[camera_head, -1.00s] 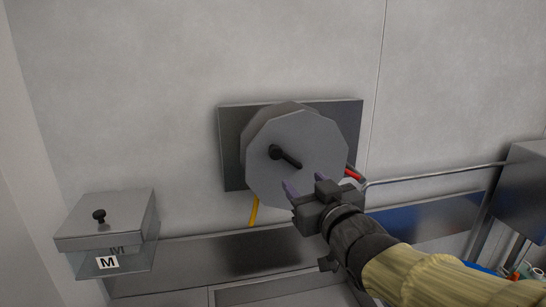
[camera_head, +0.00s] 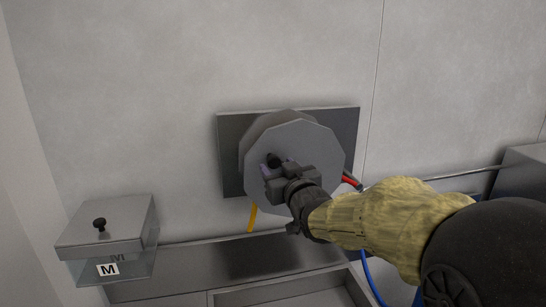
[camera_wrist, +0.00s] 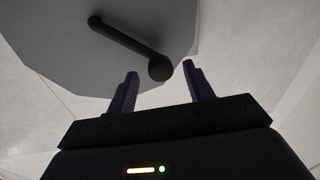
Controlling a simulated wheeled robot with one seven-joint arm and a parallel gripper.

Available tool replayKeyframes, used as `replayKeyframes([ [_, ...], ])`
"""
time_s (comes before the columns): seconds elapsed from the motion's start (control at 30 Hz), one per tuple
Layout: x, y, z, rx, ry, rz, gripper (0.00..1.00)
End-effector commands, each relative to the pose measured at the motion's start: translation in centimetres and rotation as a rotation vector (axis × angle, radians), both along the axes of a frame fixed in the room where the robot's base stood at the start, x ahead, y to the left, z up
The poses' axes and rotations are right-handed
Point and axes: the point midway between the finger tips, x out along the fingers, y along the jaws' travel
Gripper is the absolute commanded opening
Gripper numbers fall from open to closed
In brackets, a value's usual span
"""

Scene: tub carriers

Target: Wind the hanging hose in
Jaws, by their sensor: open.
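A grey many-sided hose reel (camera_head: 318,150) is fixed to a dark metal plate (camera_head: 233,170) on the wall. A black crank with a round knob (camera_head: 273,159) stands out from its face. In the wrist view the crank knob (camera_wrist: 160,69) is just beyond my fingertips, roughly between them. My gripper (camera_head: 270,167) is in front of the reel at the crank, with its jaws apart and nothing held; in the wrist view the gripper (camera_wrist: 160,78) shows two purple fingers. A short yellow hose end (camera_head: 252,217) hangs below the reel.
A lidded clear box marked M (camera_head: 107,245) stands at the left. A metal ledge (camera_head: 190,262) and a tray run below the reel. A red-handled item (camera_head: 350,181) is right of the reel, near a wall rail (camera_head: 470,172). A blue hose (camera_head: 371,277) hangs lower right.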

Motion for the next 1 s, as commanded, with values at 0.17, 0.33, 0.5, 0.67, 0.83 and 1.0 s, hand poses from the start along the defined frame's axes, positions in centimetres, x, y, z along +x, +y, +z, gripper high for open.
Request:
replayKeyframes([
  [0.17,2.3,0.7,0.2,0.002,0.002,0.001,0.52],
  [0.33,3.3,1.0,0.1,0.000,0.000,0.000,0.52],
  [0.5,3.5,1.1,0.0,0.000,-0.001,-0.001,0.52],
  [0.67,3.4,1.1,0.0,0.000,-0.001,0.000,0.46],
  [0.83,3.4,1.1,0.0,0.001,-0.001,0.000,0.13],
  [1.0,3.4,1.1,0.0,0.001,-0.001,0.000,0.00],
])
